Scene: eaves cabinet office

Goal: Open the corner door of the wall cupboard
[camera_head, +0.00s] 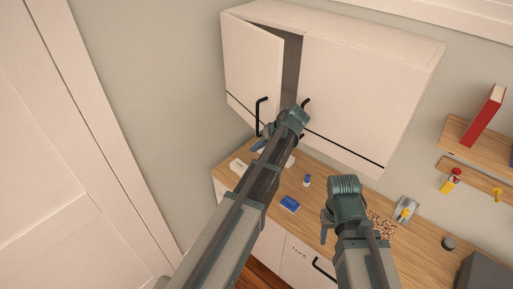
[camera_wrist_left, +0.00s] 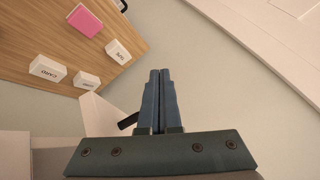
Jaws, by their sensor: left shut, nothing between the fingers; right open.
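The white wall cupboard (camera_head: 350,95) hangs at the upper middle in the head view. Its left, corner-side door (camera_head: 252,62) stands ajar, with a dark gap along its right edge. A black bar handle (camera_head: 261,115) is on that door's lower part. My left gripper (camera_head: 257,146) is just below this handle, mostly hidden by my arm. In the left wrist view its blue fingers (camera_wrist_left: 160,82) are together and empty. A white panel (camera_wrist_left: 98,115) and a black bar (camera_wrist_left: 128,121) show beside them; contact cannot be told. My right gripper (camera_head: 327,226) is open and empty above the counter.
The wooden counter (camera_head: 325,190) below holds small white boxes (camera_head: 238,167), a blue item (camera_head: 289,204) and a dark round object (camera_head: 448,243). Shelves (camera_head: 465,140) with a red binder (camera_head: 484,115) are at the right. A white door (camera_head: 60,170) stands at the left.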

